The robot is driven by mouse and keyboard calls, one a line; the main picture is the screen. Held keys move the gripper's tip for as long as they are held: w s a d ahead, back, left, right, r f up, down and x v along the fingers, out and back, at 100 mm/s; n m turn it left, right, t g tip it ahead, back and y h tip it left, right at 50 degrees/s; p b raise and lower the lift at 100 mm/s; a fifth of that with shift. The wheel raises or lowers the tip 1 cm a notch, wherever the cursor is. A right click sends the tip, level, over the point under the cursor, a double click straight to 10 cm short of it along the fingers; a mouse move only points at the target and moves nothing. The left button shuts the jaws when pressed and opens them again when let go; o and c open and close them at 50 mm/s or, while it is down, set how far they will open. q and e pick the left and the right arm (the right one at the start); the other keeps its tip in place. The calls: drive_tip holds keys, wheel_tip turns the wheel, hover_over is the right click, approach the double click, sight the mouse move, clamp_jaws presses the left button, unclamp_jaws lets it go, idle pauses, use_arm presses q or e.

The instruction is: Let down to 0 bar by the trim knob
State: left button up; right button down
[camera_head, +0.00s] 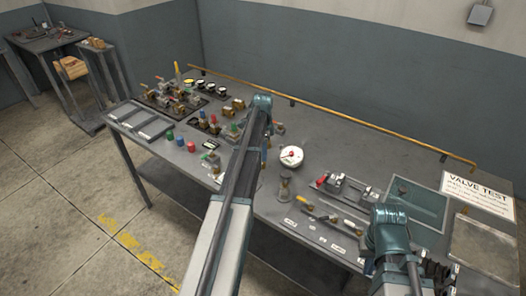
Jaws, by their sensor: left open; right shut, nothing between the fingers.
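A round white gauge (291,157) stands on the grey bench, with a red part on its face; its reading is too small to tell. A grey device with a red end (322,181) lies to its right. Which part is the trim knob I cannot tell. My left arm crosses the bench left of the gauge. My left gripper (266,124) is open at its far end, mostly hidden by the arm, apart from the gauge. My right gripper (440,268) is shut and empty over the front right of the bench, small and dark beside its teal joint.
Valves and fittings crowd a dark tray (178,98) at the back left. Red, green and blue caps (180,141) stand near the left front. Several hand tools (325,216) lie along the front. A yellow rail (340,115) runs along the back. A VALVE TEST sign (478,193) stands right.

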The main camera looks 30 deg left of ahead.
sight(264, 163)
use_arm(q)
wheel_tip(264, 163, up, 8)
drive_tip(key=p, duration=0.6)
drive_tip(key=shift+p, duration=0.35)
drive_tip(key=shift+f, duration=0.1)
drive_tip(key=s+d+f+n+b, duration=0.1)
drive_tip(key=s+d, duration=0.4)
drive_tip(key=d, duration=0.6)
drive_tip(key=s+d+n, duration=0.1)
drive_tip(key=s+d, duration=0.4)
drive_tip(key=d, duration=0.6)
drive_tip(key=s+d+f+n+y+b, duration=0.1)
drive_tip(key=s+d+n, duration=0.3)
drive_tip(key=s+d, duration=1.1)
drive_tip(key=shift+s+f+b, duration=0.25)
drive_tip(key=shift+s+b, duration=0.1)
drive_tip(key=shift+s, duration=0.9)
drive_tip(key=shift+w, duration=0.15)
